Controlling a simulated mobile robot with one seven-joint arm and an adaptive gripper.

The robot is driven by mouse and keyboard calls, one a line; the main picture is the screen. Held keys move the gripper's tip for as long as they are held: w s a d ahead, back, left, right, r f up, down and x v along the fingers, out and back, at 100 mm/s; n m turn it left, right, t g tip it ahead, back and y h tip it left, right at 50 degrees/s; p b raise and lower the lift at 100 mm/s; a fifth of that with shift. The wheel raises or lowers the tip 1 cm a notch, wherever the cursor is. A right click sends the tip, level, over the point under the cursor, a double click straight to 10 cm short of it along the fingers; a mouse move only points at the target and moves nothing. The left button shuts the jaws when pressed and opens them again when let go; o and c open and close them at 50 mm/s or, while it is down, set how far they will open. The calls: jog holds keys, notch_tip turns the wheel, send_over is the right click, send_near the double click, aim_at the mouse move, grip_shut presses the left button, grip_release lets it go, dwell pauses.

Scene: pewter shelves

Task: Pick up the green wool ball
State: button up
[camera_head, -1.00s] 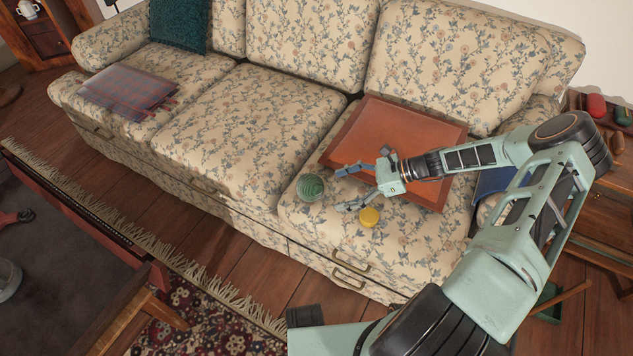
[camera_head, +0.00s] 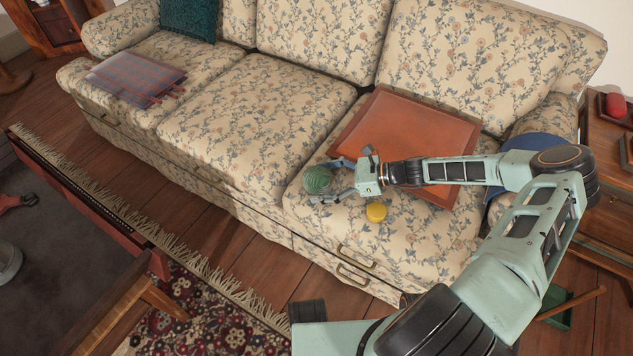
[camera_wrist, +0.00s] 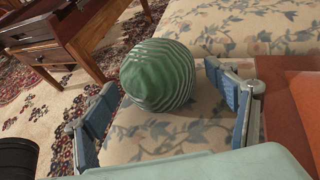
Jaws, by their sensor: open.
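The green wool ball (camera_head: 317,179) rests on the right seat cushion of the floral sofa, near its front edge. In the wrist view the striped green ball (camera_wrist: 157,75) sits ahead of my gripper, between the lines of its two fingers and nearer their tips. My gripper (camera_head: 328,180) is open, one finger on each side of the ball in the head view. Its fingers also show at the left and right in the wrist view (camera_wrist: 165,110). I cannot tell whether either finger touches the ball.
A wooden side table (camera_head: 603,165) stands at the right. The middle cushion (camera_head: 255,115) is clear.

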jog(key=shift+w+a+f, duration=0.15)
jog(key=shift+a+f, duration=0.05)
jog(key=shift+a, duration=0.3)
jog(key=c, duration=1.3)
